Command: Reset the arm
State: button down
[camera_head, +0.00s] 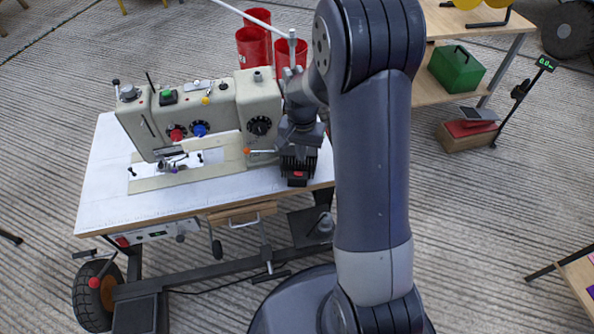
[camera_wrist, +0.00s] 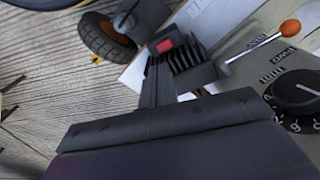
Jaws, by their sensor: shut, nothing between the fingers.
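My gripper (camera_head: 298,172) is at the right end of the sewing machine (camera_head: 205,118), just above the right part of the white table (camera_head: 110,195). My arm reaches up in front of the camera and bends over to the left towards the machine. The gripper is shut and holds nothing. In the wrist view its dark ribbed fingers (camera_wrist: 172,55) with a red patch show beside the machine's orange-tipped lever (camera_wrist: 290,28) and black dial (camera_wrist: 298,92). Whether the gripper touches the machine cannot be told.
Red canisters (camera_head: 252,45) stand behind the machine. A wooden shelf table (camera_head: 470,75) with a green box (camera_head: 456,68) is at the upper right. A black wheel (camera_head: 97,295) sits under the sewing table's left side. The ribbed floor (camera_head: 480,220) right of my arm is mostly clear.

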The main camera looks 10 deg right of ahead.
aim_at(301, 174)
jog(key=shift+f, duration=0.15)
notch_tip(301, 174, down, 7)
jog(key=b, duration=0.6)
jog(key=shift+r, duration=0.35)
notch_tip(301, 174, up, 10)
jog(key=s+a+p, duration=0.1)
jog(key=p, duration=0.6)
jog(key=shift+a+f, duration=0.25)
dwell(0.8)
jog(key=shift+s, duration=0.15)
